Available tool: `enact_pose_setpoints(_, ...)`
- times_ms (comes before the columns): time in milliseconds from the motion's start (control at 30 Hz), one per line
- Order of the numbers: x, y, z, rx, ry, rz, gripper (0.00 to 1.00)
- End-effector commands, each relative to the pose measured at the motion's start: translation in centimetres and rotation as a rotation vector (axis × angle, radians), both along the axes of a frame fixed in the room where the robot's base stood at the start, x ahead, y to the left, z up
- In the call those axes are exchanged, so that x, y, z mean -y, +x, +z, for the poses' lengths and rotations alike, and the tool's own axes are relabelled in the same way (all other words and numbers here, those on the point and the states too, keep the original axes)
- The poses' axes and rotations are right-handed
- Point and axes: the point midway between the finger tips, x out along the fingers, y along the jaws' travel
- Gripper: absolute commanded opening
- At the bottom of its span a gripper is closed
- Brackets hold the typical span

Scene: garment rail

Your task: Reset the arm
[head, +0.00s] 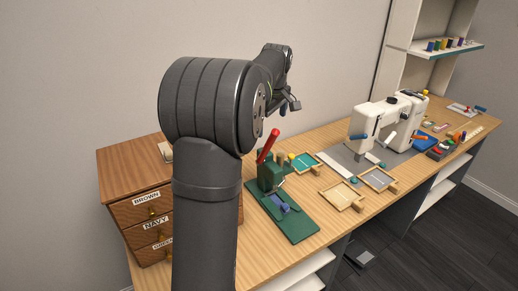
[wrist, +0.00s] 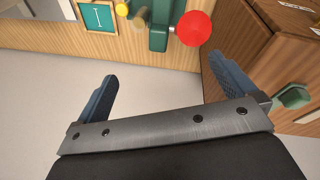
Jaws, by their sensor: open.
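My gripper (wrist: 163,75) is open in the wrist view, its two blue-grey fingers spread wide with nothing between them. In the head view my gripper (head: 292,104) is small and partly hidden behind my own dark arm. It is raised in front of the plain wall, above the back of the wooden table (head: 323,220). The arm is bent, with its large joint filling the left-centre of the head view.
A green press (head: 268,178) with a red lever stands beside my arm; its red knob (wrist: 194,28) shows in the wrist view. A drawer cabinet (head: 125,162) is at left. Small trays (head: 341,196) and a white sewing machine (head: 366,122) stand to the right.

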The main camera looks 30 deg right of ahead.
Motion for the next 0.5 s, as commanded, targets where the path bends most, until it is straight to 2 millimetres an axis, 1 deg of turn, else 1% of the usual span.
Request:
enact_pose_setpoints(33, -2.3, 0.3, 0.0, -0.059, -0.056, 0.096, 1.00)
enact_pose_setpoints(200, -8.5, 0.0, 0.3, -0.289, -0.281, 0.454, 1.00)
enact_pose_setpoints(300, -11.7, -0.4, 1.0, -0.421, -0.417, 0.663, 1.00)
enact_pose_setpoints(400, -14.2, -0.6, 1.9, -0.537, -0.539, 0.844, 1.00)
enact_pose_setpoints(500, -15.9, -0.8, 2.7, -0.624, -0.635, 0.976, 1.00)
